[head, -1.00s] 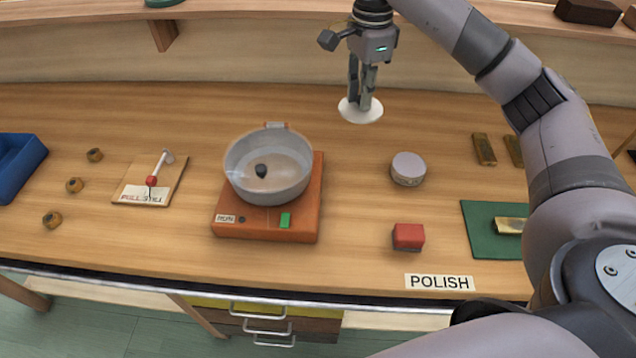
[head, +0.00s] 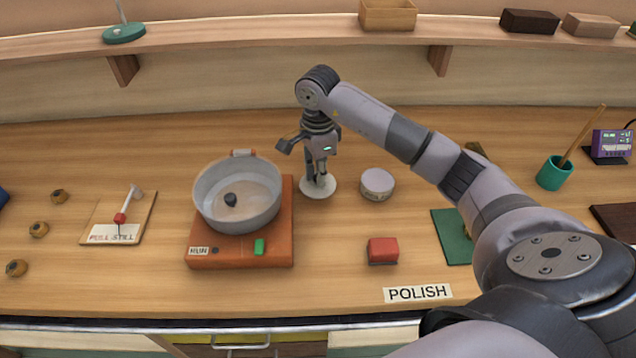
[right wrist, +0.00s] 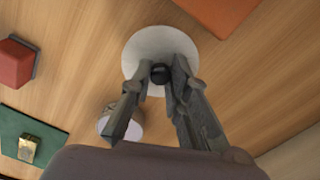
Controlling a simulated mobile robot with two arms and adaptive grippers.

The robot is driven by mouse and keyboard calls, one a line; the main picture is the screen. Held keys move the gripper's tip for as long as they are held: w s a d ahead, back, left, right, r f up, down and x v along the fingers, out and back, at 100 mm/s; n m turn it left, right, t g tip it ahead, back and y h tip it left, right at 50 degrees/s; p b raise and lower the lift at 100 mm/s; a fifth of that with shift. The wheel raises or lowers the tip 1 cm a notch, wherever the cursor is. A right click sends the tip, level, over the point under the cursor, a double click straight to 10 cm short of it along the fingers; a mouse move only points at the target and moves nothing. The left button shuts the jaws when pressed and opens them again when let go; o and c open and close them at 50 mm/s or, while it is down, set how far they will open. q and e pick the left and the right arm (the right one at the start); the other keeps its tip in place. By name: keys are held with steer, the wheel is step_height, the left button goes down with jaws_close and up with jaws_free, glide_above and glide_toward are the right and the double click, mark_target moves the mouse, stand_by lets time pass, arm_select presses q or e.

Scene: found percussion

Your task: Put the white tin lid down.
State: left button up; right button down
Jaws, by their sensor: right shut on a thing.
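The white tin lid (head: 318,190) is a flat white disc at the table's middle, just right of the orange base. My right gripper (head: 319,178) points down over it and is shut on its dark knob. The lid looks level and at or very near the table top; I cannot tell whether it touches. In the right wrist view the lid (right wrist: 142,42) lies beyond the fingers (right wrist: 158,85), with the round dark knob (right wrist: 160,73) between their tips. A round tin (head: 378,184) with a pale top stands to the right of the lid, apart from it. My left gripper is not in view.
A grey pan (head: 206,205) sits on the orange base (head: 284,240), close to the lid's left. A red block (head: 382,250) stands in front of the tin, behind the POLISH label (head: 417,293). A green mat (head: 448,240) lies to the right. The table between lid and red block is clear.

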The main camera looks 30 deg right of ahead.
step_height(320, 180, down, 4)
steer(key=shift+f+p, duration=0.1)
steer(key=shift+p, duration=0.35)
steer(key=shift+f, duration=0.25)
steer(key=c, duration=1.5)
jaws_free()
steer(key=shift+c, duration=0.2)
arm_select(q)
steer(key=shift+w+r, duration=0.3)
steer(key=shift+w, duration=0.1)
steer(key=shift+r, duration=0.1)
arm_select(e)
steer(key=shift+r, duration=0.1)
steer(key=shift+r, duration=0.2)
step_height(320, 180, up, 11)
steer(key=b, duration=0.3)
steer(key=shift+f, duration=0.15)
steer(key=shift+r, duration=0.5)
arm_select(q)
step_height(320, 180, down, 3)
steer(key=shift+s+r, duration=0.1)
